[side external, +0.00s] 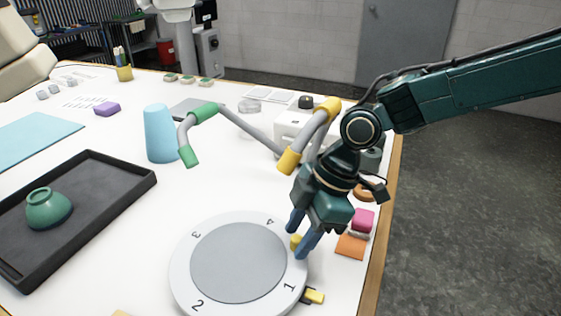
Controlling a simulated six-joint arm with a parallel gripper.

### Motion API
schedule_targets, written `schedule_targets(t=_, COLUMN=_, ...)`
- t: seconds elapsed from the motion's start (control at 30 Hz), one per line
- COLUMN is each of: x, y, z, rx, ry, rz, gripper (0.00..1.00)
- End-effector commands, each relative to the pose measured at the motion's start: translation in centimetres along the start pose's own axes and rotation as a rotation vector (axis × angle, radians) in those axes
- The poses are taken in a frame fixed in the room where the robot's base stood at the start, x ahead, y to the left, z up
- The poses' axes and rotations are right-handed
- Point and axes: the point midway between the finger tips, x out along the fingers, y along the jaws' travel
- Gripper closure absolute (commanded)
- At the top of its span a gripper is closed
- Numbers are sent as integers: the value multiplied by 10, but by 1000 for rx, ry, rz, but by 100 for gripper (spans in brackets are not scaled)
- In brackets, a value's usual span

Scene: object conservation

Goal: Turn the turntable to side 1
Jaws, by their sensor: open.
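The turntable (238,262) is a round grey disc with a white ring, low in the middle of the side external view. The ring carries the numbers 1 at its lower right, 2 at its lower left, 3 at its upper left and 4 at its upper right. My gripper (297,243) is open at the turntable's right edge, with its blue fingers pointing down by a small yellow piece (295,242). I cannot tell whether the fingers touch it. A yellow marker (314,296) with a dark part sits at the edge by number 1.
A black tray (125,205) with a green bowl (48,208) lies to the left. A blue cup (161,135) stands behind. Grey tubes with green (189,155) and yellow (289,160) ends stand behind the turntable. Pink (362,219) and orange (351,246) blocks lie near the right table edge.

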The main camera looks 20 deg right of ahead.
Motion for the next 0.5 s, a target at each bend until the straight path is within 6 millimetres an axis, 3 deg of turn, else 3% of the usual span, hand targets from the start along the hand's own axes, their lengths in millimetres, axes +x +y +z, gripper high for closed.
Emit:
schedule_targets(t=0.27, x=-16, y=1, z=-1, rx=0, ry=2, rz=3, gripper=59)
schedule_targets(t=0.5, x=-50, y=1, z=0, rx=1, ry=3, rz=4, gripper=59)
